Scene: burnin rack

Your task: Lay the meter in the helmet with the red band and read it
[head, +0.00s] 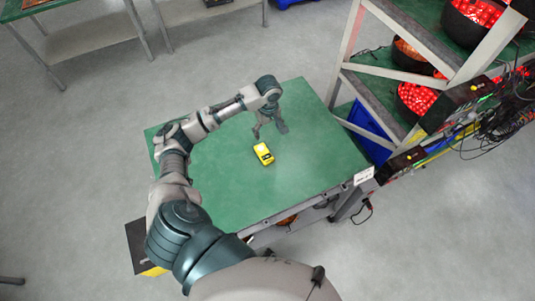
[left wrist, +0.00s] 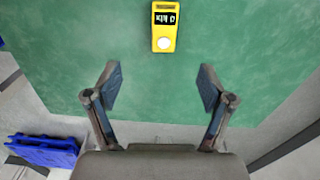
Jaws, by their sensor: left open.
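The yellow meter (head: 264,154) lies on the green top of the table (head: 225,185). In the left wrist view the meter (left wrist: 164,28) shows a dark display and a round white button, beyond my fingertips and between their lines. My left gripper (head: 270,131) is open and empty, just behind the meter in the head view and apart from it. Its two spread fingers also show in the left wrist view (left wrist: 160,85). Dark rounded bowls, possibly helmets, hold red lit contents on the rack, such as one (head: 416,98); I cannot make out a red band. My right gripper is not in view.
The rack (head: 400,30) with green shelves stands at the right, with loose cables at its front. A blue bin (head: 368,130) is beside the table, under the shelf. Most of the tabletop around the meter is clear. Another table (head: 85,20) stands at the back left.

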